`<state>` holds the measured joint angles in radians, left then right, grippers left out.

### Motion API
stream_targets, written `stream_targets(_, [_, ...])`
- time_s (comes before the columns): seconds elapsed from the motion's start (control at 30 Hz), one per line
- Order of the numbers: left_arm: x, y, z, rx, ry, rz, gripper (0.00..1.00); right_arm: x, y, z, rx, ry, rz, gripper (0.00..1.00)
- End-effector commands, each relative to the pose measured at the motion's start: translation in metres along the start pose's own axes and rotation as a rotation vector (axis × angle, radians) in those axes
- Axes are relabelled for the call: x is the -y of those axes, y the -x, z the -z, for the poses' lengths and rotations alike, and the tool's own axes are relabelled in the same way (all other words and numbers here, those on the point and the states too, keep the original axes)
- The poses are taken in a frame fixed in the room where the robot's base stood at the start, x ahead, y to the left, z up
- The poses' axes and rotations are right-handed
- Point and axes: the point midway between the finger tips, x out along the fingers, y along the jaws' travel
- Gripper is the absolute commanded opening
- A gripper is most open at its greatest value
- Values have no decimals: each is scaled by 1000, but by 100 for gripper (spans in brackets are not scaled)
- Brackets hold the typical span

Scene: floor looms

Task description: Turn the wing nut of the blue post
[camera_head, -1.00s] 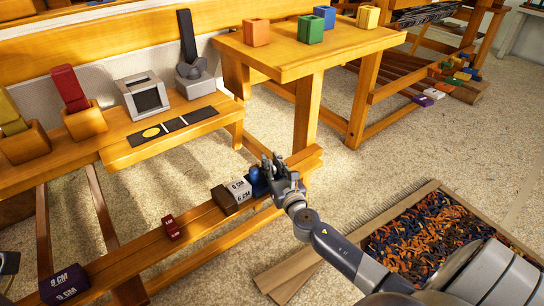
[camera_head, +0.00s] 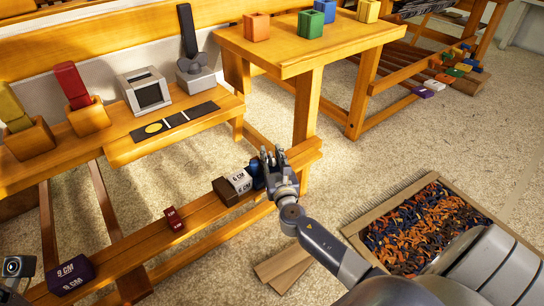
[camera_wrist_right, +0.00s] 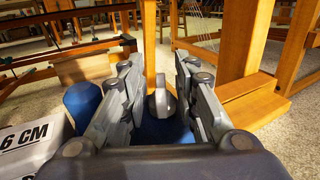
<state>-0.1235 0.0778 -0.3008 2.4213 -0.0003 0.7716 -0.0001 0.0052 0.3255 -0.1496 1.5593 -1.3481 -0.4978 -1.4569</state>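The blue post (camera_head: 254,168) stands on the long low wooden beam beside a white "6 CM" block, partly hidden by my right gripper (camera_head: 272,160). In the right wrist view, a grey wing nut (camera_wrist_right: 159,101) stands over a blue base (camera_wrist_right: 164,130), between the fingers of my right gripper (camera_wrist_right: 158,90). The fingers are spread, one on each side, with gaps visible around the nut. A rounded blue part (camera_wrist_right: 82,101) shows outside the left finger. My left gripper is not seen in either view.
The white "6 CM" block (camera_head: 238,182) and a small red block (camera_head: 174,218) sit on the beam. A purple "9 CM" block (camera_head: 70,275) is at its near end. A table (camera_head: 310,50) with coloured blocks stands behind. A tray of coloured pieces (camera_head: 420,222) lies right.

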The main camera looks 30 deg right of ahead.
Motion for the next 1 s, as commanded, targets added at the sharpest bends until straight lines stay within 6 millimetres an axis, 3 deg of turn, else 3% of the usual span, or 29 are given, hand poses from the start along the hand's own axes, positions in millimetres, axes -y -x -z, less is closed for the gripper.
stream_targets(0.37, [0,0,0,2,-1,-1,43,0,11,2,-3,1,0,28])
stream_targets(0.8, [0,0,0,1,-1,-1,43,0,93,1,-3,0,-1,28])
stream_targets(1.0, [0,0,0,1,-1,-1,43,0,115,1,-1,0,0,28])
